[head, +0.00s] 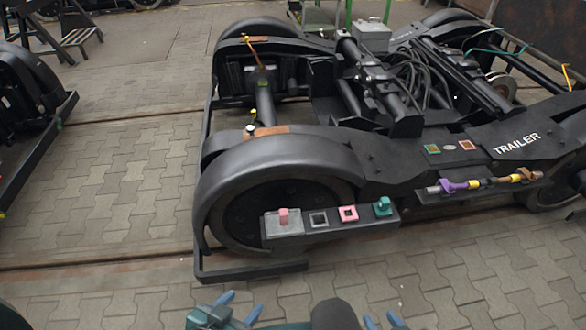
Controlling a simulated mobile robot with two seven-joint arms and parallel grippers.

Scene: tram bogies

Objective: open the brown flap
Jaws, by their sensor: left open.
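A flat brown piece (268,131) lies on top of the near black wheel guard, with a small pale knob at its left end. A similar orange-brown strip (256,39) lies on the far guard. I cannot tell for certain which is the flap, or whether either is hinged. My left gripper (240,306) is at the bottom edge, its two blue fingers apart and empty, well short of the bogie. My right gripper (384,320) is at the bottom edge to its right, only its blue fingertips showing, apart with nothing between them.
A black ledge on the bogie holds a pink block (284,217), a grey square frame (319,219), a pink square frame (348,213) and a teal piece (383,206). A rail with purple, yellow and brown parts (460,185) is further right. Paved floor (120,200) is clear at left.

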